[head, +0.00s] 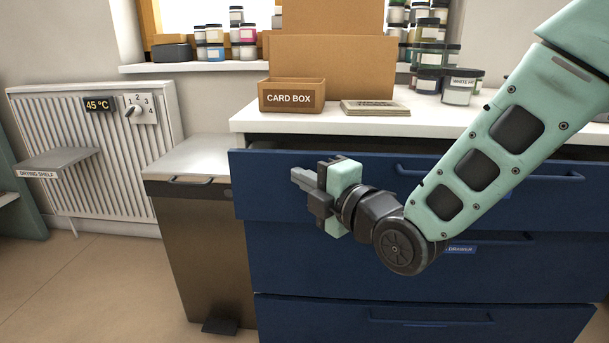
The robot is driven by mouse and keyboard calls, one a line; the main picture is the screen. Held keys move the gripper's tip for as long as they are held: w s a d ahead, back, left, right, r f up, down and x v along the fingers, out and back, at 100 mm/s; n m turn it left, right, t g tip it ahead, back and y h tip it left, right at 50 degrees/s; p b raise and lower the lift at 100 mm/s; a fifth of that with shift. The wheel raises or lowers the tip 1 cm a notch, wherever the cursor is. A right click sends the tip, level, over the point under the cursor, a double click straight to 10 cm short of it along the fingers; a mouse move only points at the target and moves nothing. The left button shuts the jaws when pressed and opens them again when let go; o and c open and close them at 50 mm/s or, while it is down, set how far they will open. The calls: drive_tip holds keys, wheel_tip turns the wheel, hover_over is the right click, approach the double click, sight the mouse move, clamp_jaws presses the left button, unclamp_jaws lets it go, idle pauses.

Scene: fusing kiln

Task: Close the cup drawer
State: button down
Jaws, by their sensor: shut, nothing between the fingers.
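A blue drawer cabinet stands under the white counter (330,122). Its top drawer (265,185) sits forward of the counter, with a dark gap showing above its front, so it is partly open. It has a blue bar handle (420,172). The middle drawer (300,265) and bottom drawer (320,312) lie below. A small label (461,249) is on the middle front, too small to read surely; I cannot read which drawer is the cup drawer. My gripper (302,178) is shut and empty, pointing left in front of the top drawer's left part. My arm hides part of the fronts.
A brown bin (205,240) with a grey lid and pedal stands left of the drawers. A radiator (95,165) with a drying shelf (58,162) is on the left wall. A card box (292,96) and jars (460,88) stand on the counter. Floor at left is clear.

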sight(309, 166)
drive_tip(key=w+b, duration=0.1)
drive_tip(key=w, duration=0.3)
drive_tip(key=shift+w, duration=0.35)
drive_tip(key=shift+w+d+r, duration=0.1)
drive_tip(key=shift+w+d, duration=0.05)
drive_tip(key=shift+w, duration=0.15)
